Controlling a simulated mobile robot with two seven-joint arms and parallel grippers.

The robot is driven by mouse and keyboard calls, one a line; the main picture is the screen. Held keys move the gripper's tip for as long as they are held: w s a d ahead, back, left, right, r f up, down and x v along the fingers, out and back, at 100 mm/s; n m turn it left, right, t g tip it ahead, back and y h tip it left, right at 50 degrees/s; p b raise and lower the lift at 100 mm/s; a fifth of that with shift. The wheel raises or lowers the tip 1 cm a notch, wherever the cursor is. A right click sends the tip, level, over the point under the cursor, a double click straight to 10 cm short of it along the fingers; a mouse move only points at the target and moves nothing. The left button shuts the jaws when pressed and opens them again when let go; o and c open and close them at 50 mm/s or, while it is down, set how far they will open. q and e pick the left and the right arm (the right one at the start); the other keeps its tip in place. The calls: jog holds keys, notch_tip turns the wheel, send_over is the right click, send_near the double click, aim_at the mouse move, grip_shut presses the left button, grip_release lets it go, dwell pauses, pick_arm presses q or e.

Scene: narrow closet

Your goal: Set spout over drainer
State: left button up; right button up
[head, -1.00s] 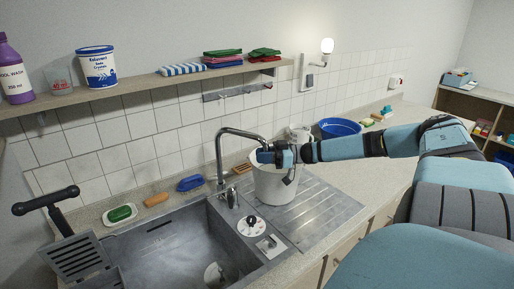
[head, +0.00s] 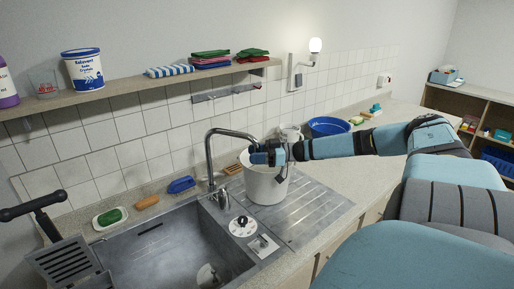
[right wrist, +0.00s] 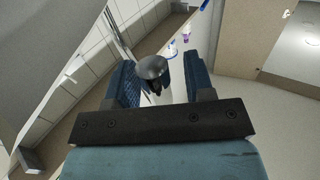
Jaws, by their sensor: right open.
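The grey metal spout (head: 228,132) rises from behind the sink and arches to the right. Its end is over the white bucket (head: 264,188), which stands on the ribbed drainer (head: 320,205) to the right of the basin. My right gripper (head: 262,156) is at the spout's end, above the bucket's rim. In the right wrist view, the spout's rounded dark end (right wrist: 152,68) shows between the two open fingers of my right gripper (right wrist: 163,85). I cannot tell whether a finger touches it. My left gripper is not in view.
The sink basin (head: 175,245) is left of the drainer. A green sponge in a dish (head: 110,217) and a blue brush (head: 181,184) lie behind it. A blue basin (head: 328,126) stands on the counter behind my right arm. A shelf (head: 130,97) runs above.

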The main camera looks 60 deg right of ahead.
jog(key=shift+s+d, duration=0.15)
jog(key=shift+d, duration=0.05)
jog(key=p+v, duration=0.4)
jog(key=v, duration=0.9)
jog(key=shift+s, duration=0.2)
jog(key=shift+d, duration=0.15)
